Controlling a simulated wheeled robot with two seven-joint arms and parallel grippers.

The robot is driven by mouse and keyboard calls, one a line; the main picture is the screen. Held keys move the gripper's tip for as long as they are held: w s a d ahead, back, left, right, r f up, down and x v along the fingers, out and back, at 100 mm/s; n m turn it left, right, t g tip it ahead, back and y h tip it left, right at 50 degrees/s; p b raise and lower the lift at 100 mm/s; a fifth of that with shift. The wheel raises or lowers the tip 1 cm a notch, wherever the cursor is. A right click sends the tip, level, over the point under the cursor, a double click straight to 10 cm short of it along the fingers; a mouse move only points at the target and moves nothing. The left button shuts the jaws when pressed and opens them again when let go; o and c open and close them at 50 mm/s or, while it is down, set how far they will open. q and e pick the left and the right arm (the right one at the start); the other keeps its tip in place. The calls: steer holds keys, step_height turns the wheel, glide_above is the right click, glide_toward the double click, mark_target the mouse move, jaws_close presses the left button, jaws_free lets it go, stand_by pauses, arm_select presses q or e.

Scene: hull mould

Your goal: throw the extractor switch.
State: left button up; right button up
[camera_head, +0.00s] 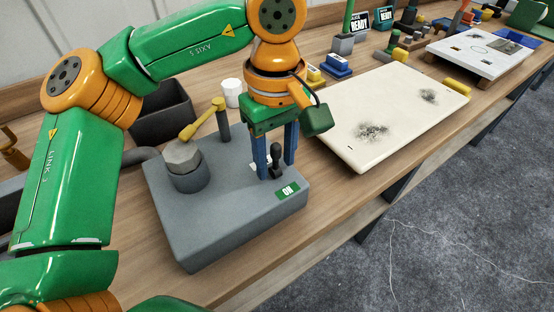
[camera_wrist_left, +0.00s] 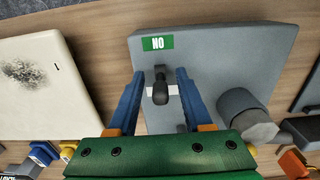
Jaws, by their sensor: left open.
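The extractor switch is a small black toggle lever (camera_head: 276,160) on the top of a grey box (camera_head: 215,222). A green ON label (camera_head: 288,190) is on the box near its front right edge. In the left wrist view the lever (camera_wrist_left: 160,88) stands between the two blue fingers, on a white patch, with the label (camera_wrist_left: 158,43) beyond it. My left gripper (camera_head: 275,172) is open, pointing down around the lever, with a gap on each side. The lever seems to lean away from the label, but I cannot be sure. My right gripper does not show.
A grey round fitting (camera_head: 185,165) with a yellow-handled lever (camera_head: 202,118) stands on the same box, left of my gripper. A cream panel (camera_head: 385,112) with dark smudges lies to the right. A dark bin (camera_head: 162,112) and a white cup (camera_head: 232,92) are behind.

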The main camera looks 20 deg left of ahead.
arm_select(q)
steer(key=shift+f, duration=0.15)
jaws_close()
steer(key=shift+w+a+g+h+p, duration=0.1)
steer(key=shift+a+g+h+p, duration=0.05)
steer(key=shift+g+h+p, duration=0.4)
steer(key=shift+w+a+g+h+p, duration=0.15)
steer(key=shift+g+h+p, duration=0.2)
steer(key=shift+h+p, duration=0.35)
steer(key=shift+w+a+f+g+h+p, duration=0.15)
steer(key=shift+g+h+p, duration=0.25)
steer(key=shift+g+h, duration=0.2)
steer(key=shift+w+a+g+h+p, duration=0.1)
steer(key=shift+a+g+h+p, duration=0.05)
steer(key=shift+g+h+p, duration=0.4)
